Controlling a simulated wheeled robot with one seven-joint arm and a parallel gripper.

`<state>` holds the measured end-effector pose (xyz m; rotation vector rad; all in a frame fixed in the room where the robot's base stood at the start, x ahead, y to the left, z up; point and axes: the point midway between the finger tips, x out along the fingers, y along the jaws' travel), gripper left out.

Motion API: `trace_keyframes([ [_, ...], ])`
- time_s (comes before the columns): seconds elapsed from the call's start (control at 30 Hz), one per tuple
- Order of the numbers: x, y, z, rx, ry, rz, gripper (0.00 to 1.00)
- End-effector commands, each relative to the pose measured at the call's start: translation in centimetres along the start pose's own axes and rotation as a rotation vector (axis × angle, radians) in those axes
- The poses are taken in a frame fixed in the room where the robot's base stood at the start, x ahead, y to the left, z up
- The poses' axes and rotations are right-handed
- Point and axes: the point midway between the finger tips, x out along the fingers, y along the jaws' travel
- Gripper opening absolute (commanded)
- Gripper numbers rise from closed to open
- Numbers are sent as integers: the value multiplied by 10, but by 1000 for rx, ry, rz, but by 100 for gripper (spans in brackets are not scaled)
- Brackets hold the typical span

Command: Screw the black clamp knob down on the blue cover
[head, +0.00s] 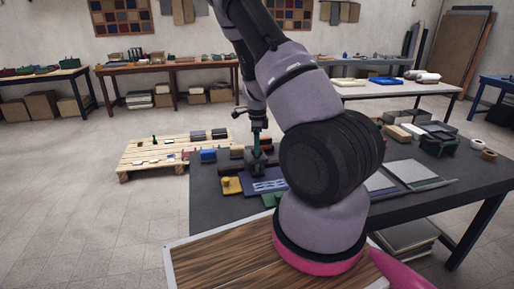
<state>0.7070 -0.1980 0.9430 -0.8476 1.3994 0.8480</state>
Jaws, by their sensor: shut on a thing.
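My gripper (257,153) is small and far off in the head view, pointing down over the near left part of the dark table. It is shut on a dark thing at its tips, which looks like the black clamp knob (257,168); its outline merges with the dark things around it. The blue cover (268,186), with pale slots, lies flat just below the gripper in the picture. I cannot tell whether the knob touches it. My arm hides the area right of the cover.
A yellow piece with a knob (230,185) lies left of the cover, and a green piece (270,200) lies in front of it. Several small blocks stand behind. A wooden pallet (150,155) is at the left. Grey plates (412,171) lie on the right of the table.

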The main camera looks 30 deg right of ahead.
Motion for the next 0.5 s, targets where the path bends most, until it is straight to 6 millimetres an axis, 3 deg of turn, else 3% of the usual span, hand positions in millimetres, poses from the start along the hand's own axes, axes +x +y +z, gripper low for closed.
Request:
trace_keyframes([
  [0.5, -1, -2, 0, 73, -1, -3, 4],
])
